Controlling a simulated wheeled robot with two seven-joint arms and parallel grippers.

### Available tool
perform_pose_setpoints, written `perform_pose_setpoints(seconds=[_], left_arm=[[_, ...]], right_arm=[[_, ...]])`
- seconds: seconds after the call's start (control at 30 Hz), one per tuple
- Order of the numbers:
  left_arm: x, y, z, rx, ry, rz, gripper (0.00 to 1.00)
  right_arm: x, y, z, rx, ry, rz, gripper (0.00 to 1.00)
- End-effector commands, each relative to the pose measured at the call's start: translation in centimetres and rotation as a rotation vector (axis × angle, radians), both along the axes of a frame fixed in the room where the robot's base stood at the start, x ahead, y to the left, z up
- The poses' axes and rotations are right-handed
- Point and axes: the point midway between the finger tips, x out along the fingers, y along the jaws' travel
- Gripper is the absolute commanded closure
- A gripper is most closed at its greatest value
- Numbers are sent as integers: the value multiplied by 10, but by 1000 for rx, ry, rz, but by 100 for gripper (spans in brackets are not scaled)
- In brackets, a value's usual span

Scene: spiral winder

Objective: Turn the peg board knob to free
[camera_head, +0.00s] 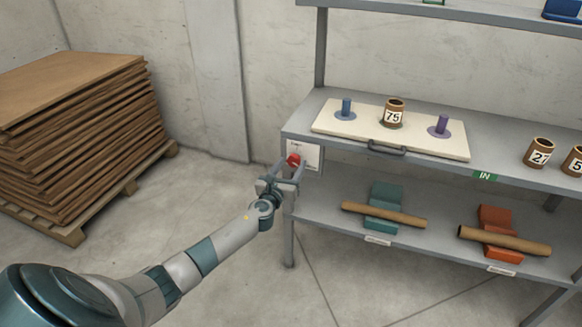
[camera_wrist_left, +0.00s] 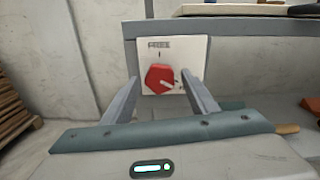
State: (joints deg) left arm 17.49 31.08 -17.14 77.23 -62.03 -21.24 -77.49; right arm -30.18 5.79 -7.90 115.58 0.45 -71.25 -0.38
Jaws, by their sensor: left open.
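The red knob (camera_head: 293,160) sits on a white plate (camera_head: 309,152) fixed to the left end of the shelf's front edge. In the left wrist view the knob (camera_wrist_left: 160,78) is a red faceted dial with a pale pointer mark aimed to the lower right. The peg board (camera_head: 330,125) lies on the shelf with a blue peg, a purple peg and a core marked 75.
A grey shelf (camera_head: 300,128) stands right of my left arm. A dark handle (camera_head: 388,150) is at the board's front. More cores (camera_head: 538,152) stand to the right. Rolls (camera_head: 385,213) lie on the lower shelf. A stack of brown sheets (camera_head: 85,140) is at left. The floor between is clear.

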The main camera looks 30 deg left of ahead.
Motion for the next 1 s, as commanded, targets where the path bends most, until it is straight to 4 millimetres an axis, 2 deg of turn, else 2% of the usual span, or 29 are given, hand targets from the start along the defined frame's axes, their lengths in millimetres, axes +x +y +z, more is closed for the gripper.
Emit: perform_pose_setpoints(seconds=[0.37, 0.53, 1.0], left_arm=[[3, 1, 0, 0, 0, -1, 46], [3, 0, 0, 0, 0, 0, 87], [3, 1, 0, -56, -15, 0, 88]], right_arm=[[5, 0, 6, 1, -12, 0, 69], [4, 0, 4, 2, -9, 0, 69], [3, 1, 5, 1, -2, 2, 69]])
